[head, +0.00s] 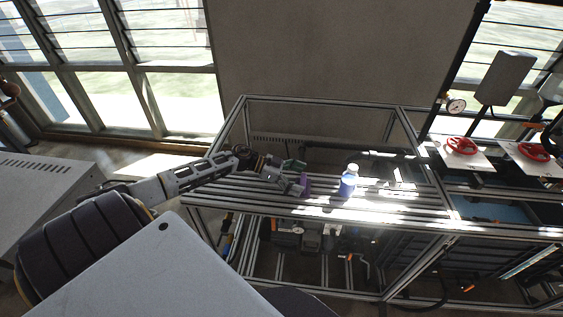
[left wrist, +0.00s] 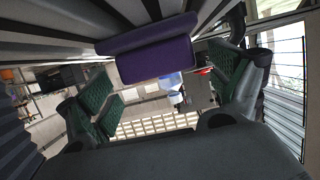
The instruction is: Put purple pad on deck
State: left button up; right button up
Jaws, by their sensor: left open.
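The purple pad (head: 305,183) is a small block at the tip of my left gripper (head: 293,176) in the head view. In the left wrist view the purple pad (left wrist: 158,61) lies ahead, between the two green-lined fingers of the left gripper (left wrist: 166,88), with space on both sides. The fingers are spread and not closed on it. The pad appears to rest on the slatted metal deck (head: 395,207), whose slats (left wrist: 60,38) run along the top of the wrist view. The gripper partly hides the pad in the head view. My right gripper is not in view.
A blue bottle with a white cap (head: 349,180) stands on the deck just right of the pad. Frame posts and rails (head: 412,140) surround the deck. Red valve wheels (head: 462,145) and a gauge (head: 456,105) are farther right. The deck right of the bottle looks clear.

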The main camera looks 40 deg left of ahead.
pick_arm(q)
jog(key=shift+v, duration=6)
jog(key=shift+f, duration=0.1)
jog(key=shift+d+f, duration=0.1)
